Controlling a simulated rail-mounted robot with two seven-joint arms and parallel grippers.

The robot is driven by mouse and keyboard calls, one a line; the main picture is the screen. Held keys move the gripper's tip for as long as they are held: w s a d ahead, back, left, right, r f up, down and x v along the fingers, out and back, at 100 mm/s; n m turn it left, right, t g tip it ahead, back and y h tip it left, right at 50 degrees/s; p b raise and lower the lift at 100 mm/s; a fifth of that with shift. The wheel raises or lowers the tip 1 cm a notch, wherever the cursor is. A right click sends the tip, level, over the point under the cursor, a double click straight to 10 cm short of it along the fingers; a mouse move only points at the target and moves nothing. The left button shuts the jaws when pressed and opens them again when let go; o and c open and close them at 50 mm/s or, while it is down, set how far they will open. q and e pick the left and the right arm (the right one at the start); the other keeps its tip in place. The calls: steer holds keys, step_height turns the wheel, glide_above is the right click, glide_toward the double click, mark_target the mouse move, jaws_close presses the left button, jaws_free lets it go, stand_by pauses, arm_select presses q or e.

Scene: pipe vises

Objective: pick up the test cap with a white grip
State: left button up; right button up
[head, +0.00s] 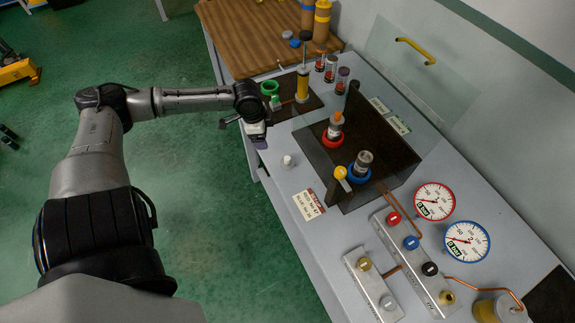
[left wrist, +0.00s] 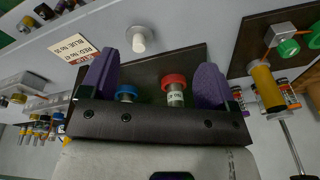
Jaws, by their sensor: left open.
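The test cap with a white grip (head: 288,160) stands on the grey bench top, left of the dark vise stand. In the left wrist view the white cap (left wrist: 138,40) shows just beyond the left finger's tip, apart from both fingers. My left gripper (head: 260,143) is over the bench's left edge, up and left of the cap in the head view. In the left wrist view its purple fingers (left wrist: 155,72) are spread wide with nothing held between them. My right gripper is in neither view.
The dark stand (head: 398,150) holds fittings with a red ring (head: 332,139) and a blue ring (head: 358,174). A printed label (head: 308,204) lies near the cap. Valve blocks (head: 415,262) and two gauges (head: 434,201) are further right. Bench around the cap is mostly clear.

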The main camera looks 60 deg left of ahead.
mark_target(286, 158)
arm_select(q)
steer(key=w+d+f+h, duration=0.1)
steer(key=f, duration=0.1)
steer(key=w+d+f+m+t+h+b, duration=0.1)
steer(key=d+f, duration=0.1)
steer(key=w+d+f+b, duration=0.1)
steer(key=w+f, duration=0.1)
steer(key=shift+d+f+m+t+h, duration=0.3)
steer(key=shift+m+h, duration=0.1)
steer(key=shift+b+x, duration=0.45)
steer(key=shift+x, duration=0.5)
steer(key=shift+a+b+x, duration=0.15)
steer(key=shift+x, duration=0.95)
steer(key=shift+a+b+x, duration=0.15)
steer(key=shift+x, duration=0.95)
steer(key=c, duration=1)
